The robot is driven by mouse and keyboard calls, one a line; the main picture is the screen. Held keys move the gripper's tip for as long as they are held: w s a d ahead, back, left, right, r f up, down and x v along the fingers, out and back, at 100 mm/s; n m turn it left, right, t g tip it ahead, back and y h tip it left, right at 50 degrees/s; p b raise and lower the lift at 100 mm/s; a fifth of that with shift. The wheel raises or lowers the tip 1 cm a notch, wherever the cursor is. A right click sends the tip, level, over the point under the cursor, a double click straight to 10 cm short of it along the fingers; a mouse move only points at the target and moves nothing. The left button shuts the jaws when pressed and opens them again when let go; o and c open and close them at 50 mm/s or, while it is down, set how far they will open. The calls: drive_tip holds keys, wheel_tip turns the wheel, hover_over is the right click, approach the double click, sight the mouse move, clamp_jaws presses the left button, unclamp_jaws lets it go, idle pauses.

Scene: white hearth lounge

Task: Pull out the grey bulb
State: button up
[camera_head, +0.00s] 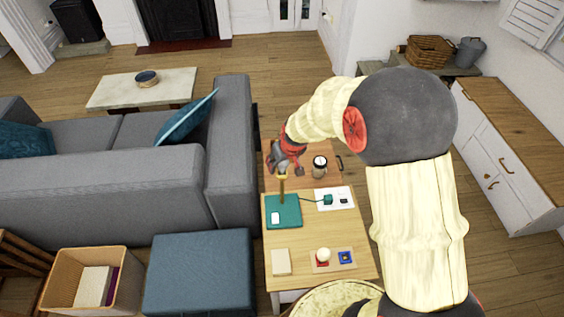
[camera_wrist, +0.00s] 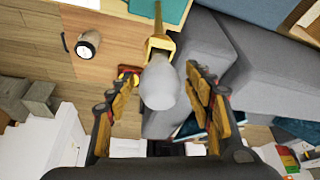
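The grey bulb (camera_wrist: 160,86) sits in the gold socket (camera_wrist: 159,46) of a lamp in the wrist view. The lamp's gold stem (camera_head: 282,190) rises from a teal base (camera_head: 292,207) on the wooden table in the head view. My gripper (camera_wrist: 160,72) is open, with one finger on each side of the bulb and visible gaps between.
On the table, a green plug (camera_head: 328,199) sits in a white power strip (camera_head: 334,205). A wooden tray (camera_head: 333,266) holds a white bulb (camera_head: 323,255) on red and a blue socket (camera_head: 346,257). A grey sofa (camera_head: 110,195) is left.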

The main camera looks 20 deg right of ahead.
drive_tip(key=c, duration=1)
drive_tip(key=shift+c, duration=0.3)
drive_tip(key=shift+r, duration=0.2)
drive_tip(key=shift+r+p, duration=1.45)
drive_tip(key=shift+r, duration=0.7)
